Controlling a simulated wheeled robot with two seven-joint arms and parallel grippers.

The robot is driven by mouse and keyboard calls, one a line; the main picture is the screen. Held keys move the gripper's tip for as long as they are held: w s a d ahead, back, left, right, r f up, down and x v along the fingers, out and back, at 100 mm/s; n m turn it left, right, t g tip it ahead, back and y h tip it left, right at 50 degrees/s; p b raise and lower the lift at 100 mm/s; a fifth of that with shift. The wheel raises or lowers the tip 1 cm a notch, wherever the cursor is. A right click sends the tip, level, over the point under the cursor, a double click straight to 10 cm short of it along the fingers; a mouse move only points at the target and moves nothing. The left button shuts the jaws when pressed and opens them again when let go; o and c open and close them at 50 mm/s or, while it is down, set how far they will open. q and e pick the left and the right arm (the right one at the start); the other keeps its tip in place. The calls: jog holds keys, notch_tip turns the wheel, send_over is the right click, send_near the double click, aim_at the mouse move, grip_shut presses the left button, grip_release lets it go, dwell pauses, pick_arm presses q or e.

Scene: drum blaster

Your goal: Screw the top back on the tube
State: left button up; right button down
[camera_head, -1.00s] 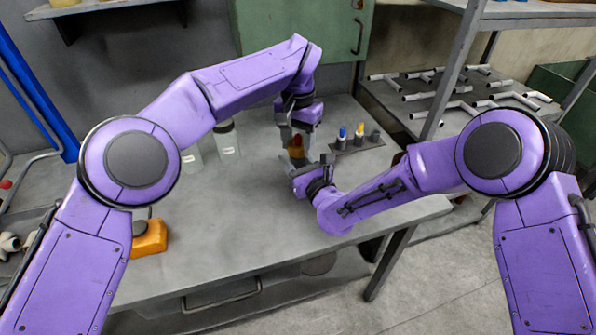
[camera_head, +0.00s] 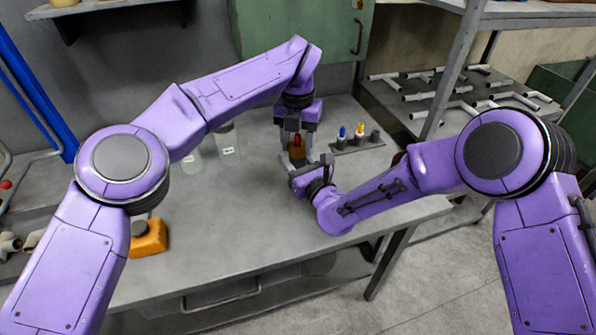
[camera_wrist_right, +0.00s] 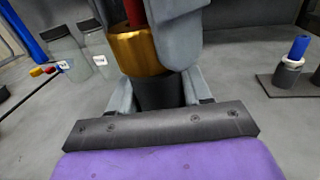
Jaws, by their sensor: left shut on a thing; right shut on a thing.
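The top, a gold-orange collar with a red tip (camera_head: 297,148), is between the fingers of my left gripper (camera_head: 297,141), which reaches down from above and is shut on it. The gold collar (camera_wrist_right: 137,50) also shows in the right wrist view, directly over the dark grey tube (camera_wrist_right: 158,92). My right gripper (camera_head: 298,168) comes in low from the side and is shut on the tube, which looks upright. The left fingers hide part of the top, and I cannot tell how far its threads are engaged.
A small dark rack (camera_head: 358,146) with blue-tipped and yellow-tipped pieces stands right of the grippers. Two clear labelled bottles (camera_head: 228,150) stand to the left. The table's middle is clear.

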pick_arm(q)
jog(key=m, duration=0.6)
pick_arm(e)
jog(key=shift+f, duration=0.1)
pick_arm(q)
jog(key=m, duration=0.3)
jog(key=shift+f+m, duration=0.1)
jog(key=shift+m, duration=0.2)
jog(key=m, duration=0.5)
jog(key=shift+m, duration=0.4)
jog(key=m, duration=0.4)
jog(key=o, duration=1.2)
jog(key=shift+s, duration=0.1)
jog(key=shift+c, duration=0.2)
jog(key=shift+r, duration=2.3)
jog(key=shift+c, duration=0.4)
